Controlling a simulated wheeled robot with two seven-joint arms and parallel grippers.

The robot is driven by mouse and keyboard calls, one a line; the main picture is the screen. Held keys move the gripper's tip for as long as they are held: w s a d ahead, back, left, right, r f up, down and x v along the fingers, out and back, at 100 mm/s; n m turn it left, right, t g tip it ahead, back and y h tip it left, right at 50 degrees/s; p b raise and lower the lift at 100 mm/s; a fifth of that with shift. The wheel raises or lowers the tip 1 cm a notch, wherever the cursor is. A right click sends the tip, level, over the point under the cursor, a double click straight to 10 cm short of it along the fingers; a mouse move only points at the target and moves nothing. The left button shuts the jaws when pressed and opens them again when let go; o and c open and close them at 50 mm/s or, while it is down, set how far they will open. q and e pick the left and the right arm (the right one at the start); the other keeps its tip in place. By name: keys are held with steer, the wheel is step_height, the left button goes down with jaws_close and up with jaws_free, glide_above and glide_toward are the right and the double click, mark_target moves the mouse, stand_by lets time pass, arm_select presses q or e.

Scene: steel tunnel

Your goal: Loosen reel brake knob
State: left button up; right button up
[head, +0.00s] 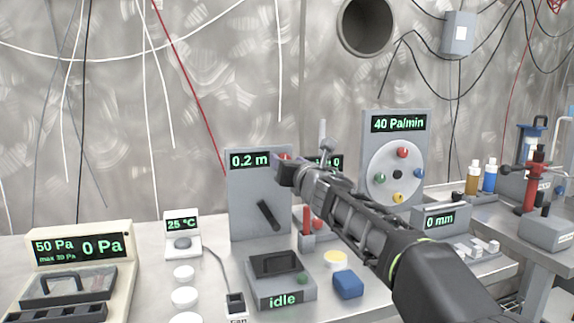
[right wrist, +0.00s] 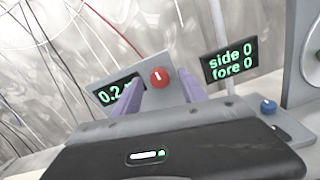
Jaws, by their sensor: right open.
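The reel panel (head: 248,190) is a grey upright plate with a green "0.2 m" display and a dark slanted crank handle (head: 267,215). In the right wrist view a round red knob (right wrist: 159,77) with a short white mark sits on this panel (right wrist: 178,98), right of the display. My right gripper (head: 281,168) is open at the panel's upper right. In the wrist view its purple fingers (right wrist: 162,82) lie on either side of the knob; I cannot tell whether they reach around it. In the head view the gripper largely hides the knob. My left gripper is not in view.
A "side 0 fore 0" display (right wrist: 231,62) stands just right of the fingers. A "40 Pa/min" panel (head: 397,155) with coloured knobs stands further right. Below are an "idle" box (head: 280,290), a blue block (head: 348,284) and a red-handled post (head: 307,235). Cables hang behind.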

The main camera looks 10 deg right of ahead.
steer(key=s+b, duration=0.2)
steer(key=s, duration=0.4)
steer(key=shift+s+d, duration=0.15)
steer(key=shift+s, duration=0.15)
steer(key=shift+f, duration=0.1)
